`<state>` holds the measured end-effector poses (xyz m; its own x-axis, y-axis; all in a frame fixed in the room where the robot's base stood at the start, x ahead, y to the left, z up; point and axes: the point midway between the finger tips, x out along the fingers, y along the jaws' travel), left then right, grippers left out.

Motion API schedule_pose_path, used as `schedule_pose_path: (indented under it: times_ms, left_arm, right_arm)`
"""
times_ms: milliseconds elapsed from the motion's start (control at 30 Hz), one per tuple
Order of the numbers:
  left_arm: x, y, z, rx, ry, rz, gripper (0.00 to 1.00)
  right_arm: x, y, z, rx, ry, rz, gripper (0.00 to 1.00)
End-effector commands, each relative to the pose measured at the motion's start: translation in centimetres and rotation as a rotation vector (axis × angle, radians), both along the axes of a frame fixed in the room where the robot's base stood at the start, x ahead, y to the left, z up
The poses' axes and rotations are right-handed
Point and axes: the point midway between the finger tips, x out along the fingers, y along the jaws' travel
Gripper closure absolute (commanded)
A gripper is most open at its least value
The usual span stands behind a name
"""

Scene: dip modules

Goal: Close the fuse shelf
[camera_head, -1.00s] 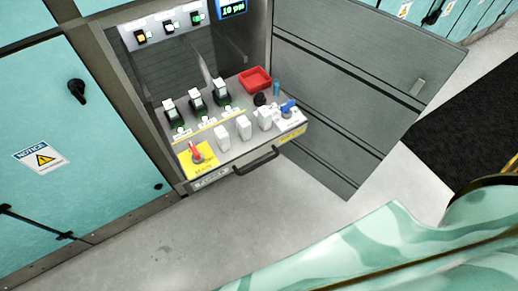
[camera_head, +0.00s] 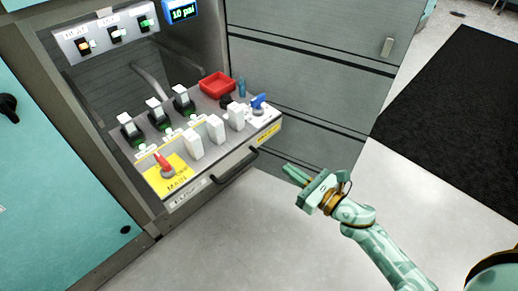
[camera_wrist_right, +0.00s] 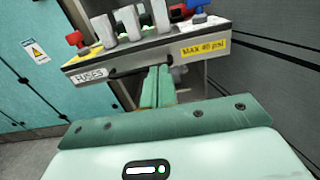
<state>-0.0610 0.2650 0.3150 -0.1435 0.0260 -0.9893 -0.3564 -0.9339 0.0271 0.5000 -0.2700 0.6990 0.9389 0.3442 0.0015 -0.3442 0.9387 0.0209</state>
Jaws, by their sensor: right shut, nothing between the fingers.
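The fuse shelf (camera_head: 208,178) is a grey drawer pulled out of the cabinet, with a dark bar handle (camera_head: 236,167) on its front. It carries white fuse blocks (camera_head: 216,128), black fuse holders, a red lever on a yellow plate (camera_head: 168,178) and a blue valve (camera_head: 259,102). My right gripper (camera_head: 291,173) is shut and empty, to the right of the handle and apart from it in the head view. In the right wrist view the shut fingers (camera_wrist_right: 158,85) point at the shelf front (camera_wrist_right: 150,54), overlapping the handle area; contact cannot be told. My left gripper is not in view.
A red tray (camera_head: 217,84) sits on the shelf's back right. Lit switches (camera_head: 115,32) are above. The floor (camera_head: 250,240) in front is clear; a black mat (camera_head: 450,110) lies at right.

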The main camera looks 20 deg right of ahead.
Motion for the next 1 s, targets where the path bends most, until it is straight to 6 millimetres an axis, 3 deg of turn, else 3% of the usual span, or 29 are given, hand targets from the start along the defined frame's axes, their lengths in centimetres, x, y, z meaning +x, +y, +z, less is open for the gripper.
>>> schedule_pose_path:
  times_ms: [167, 700, 1000]
  left_arm:
    - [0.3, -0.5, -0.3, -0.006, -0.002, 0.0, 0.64]
    - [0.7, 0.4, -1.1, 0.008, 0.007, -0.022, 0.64]
    - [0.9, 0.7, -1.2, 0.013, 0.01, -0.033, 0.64]
  right_arm:
    - [1.3, 0.5, -0.1, -0.024, -0.009, 0.0, 1.0]
    - [11.2, 4.1, -0.3, -0.021, -0.004, -0.002, 1.0]
    - [13.1, 4.8, -0.2, -0.02, -0.004, -0.002, 1.0]
